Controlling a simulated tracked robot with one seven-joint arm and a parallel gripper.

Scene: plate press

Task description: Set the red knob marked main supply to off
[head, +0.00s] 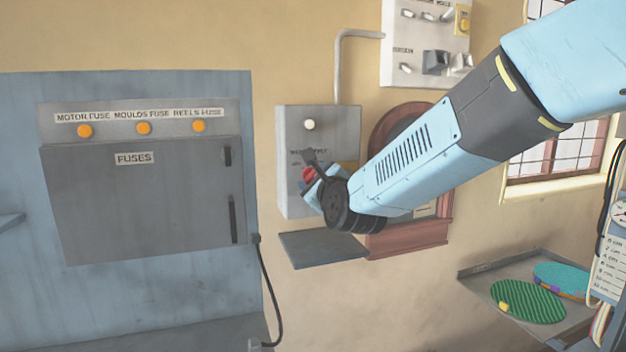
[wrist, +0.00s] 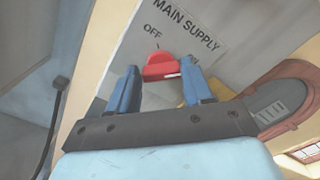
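The red knob (wrist: 158,67) sits on a grey panel under a "MAIN SUPPLY" label (wrist: 186,24). An "OFF" label (wrist: 152,30) with a small tick stands above it. The knob's bar lies roughly crosswise in the wrist view, its white mark at the right end, away from "OFF". My gripper (wrist: 160,76) is open, with one blue finger on each side of the knob. Gaps show between knob and fingers, and I cannot tell whether either touches. In the head view the knob (head: 308,174) is partly hidden by my gripper.
The grey supply box (head: 345,120) has a pale lamp (head: 309,124) on top and a dark shelf (head: 322,249) below. A wooden arched frame (head: 440,232) stands to its right. A fuse cabinet (head: 130,200) is to the left. A switch panel (head: 400,60) hangs above.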

